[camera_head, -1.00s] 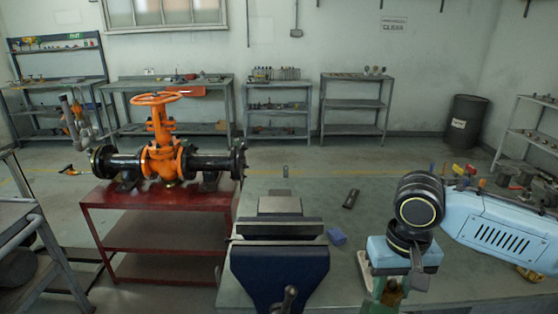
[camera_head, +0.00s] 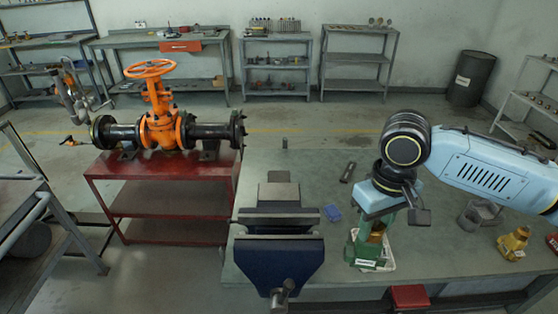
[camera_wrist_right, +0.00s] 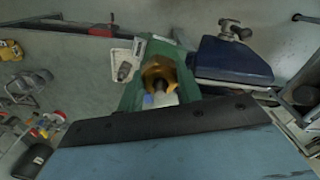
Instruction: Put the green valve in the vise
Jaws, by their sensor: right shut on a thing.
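The green valve (camera_head: 361,248) has a brass-coloured part and hangs or stands below my right gripper (camera_head: 378,218), to the right of the vise. My right gripper is shut on it; the fingertips are mostly hidden. I cannot tell whether the valve touches the bench. In the right wrist view the green valve (camera_wrist_right: 136,92) and its brass nut (camera_wrist_right: 160,70) show just past the gripper's dark edge. The blue vise (camera_head: 279,258) is at the bench's front edge, its jaws holding nothing visible. The vise (camera_wrist_right: 232,60) also shows in the wrist view. My left gripper is out of view.
A pale tray-like piece (camera_head: 388,258) lies beside the valve. A small blue block (camera_head: 333,215) and a dark bar (camera_head: 348,172) lie on the bench (camera_head: 300,160). Yellow (camera_head: 514,243) and grey (camera_head: 480,215) parts sit at right. An orange valve (camera_head: 160,128) stands on a red table.

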